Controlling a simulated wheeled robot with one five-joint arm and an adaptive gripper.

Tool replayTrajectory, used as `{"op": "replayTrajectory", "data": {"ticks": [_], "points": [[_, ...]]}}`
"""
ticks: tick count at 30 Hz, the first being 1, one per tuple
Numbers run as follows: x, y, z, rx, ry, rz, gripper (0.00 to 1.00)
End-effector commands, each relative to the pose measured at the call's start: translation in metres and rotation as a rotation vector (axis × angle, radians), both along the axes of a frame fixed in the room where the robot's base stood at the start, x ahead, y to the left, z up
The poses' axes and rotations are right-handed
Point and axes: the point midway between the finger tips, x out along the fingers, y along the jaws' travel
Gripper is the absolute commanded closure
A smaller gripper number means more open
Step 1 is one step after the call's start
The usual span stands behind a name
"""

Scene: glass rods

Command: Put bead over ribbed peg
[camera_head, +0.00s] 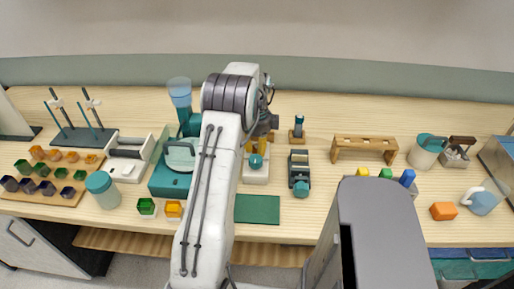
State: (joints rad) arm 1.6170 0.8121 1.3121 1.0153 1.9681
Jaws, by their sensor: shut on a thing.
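My gripper (266,122) is at the far end of my white arm, above the middle of the bench, and mostly hidden behind the arm. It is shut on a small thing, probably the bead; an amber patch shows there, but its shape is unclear. I cannot tell whether that upright is the ribbed peg; no ribs can be made out. A pale base with amber sides and a teal round knob (256,161) is just in front of my gripper, partly covered by the arm.
A dark device with a teal knob (300,173) stands right of the arm, near a green mat (257,209). A wooden rack (364,150) is further right. A teal machine (170,180) and a white box (128,157) are left. The back strip right of centre is clear.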

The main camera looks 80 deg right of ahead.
Motion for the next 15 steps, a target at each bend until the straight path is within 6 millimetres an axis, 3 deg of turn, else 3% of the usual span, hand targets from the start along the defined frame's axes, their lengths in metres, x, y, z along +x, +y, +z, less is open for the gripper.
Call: {"op": "replayTrajectory", "data": {"ticks": [3, 4, 11, 15], "points": [[0.0000, 0.0000, 0.0003, 0.000, 0.000, 0.000, 1.00], [0.0000, 0.0000, 0.0003, 0.000, 0.000, 0.000, 0.72], [0.0000, 0.0000, 0.0005, 0.000, 0.000, 0.000, 0.52], [0.0000, -0.0001, 0.0005, 0.000, 0.000, 0.000, 0.50]]}}
